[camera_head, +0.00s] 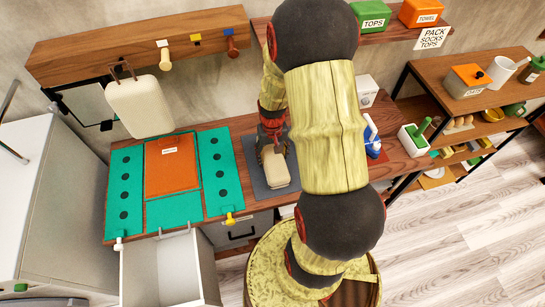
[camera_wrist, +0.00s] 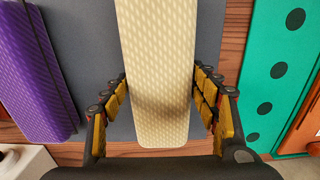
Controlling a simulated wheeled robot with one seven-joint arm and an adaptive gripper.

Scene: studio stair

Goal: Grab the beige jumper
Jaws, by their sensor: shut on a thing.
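The beige jumper (camera_wrist: 158,75) is a folded, long block with a knitted diamond texture. It lies over a dark grey mat (camera_wrist: 85,50), and in the head view the jumper (camera_head: 277,172) shows on the mat at the wooden counter's middle. My gripper (camera_head: 272,140) comes down on it from above. In the wrist view the yellow-padded fingers of my gripper (camera_wrist: 163,100) stand on both sides of the jumper, shut on it. Whether the jumper is lifted clear of the mat is hard to tell. My arm hides part of the counter in the head view.
A drawer (camera_head: 170,272) stands open below. Shelves (camera_head: 470,95) stand at right.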

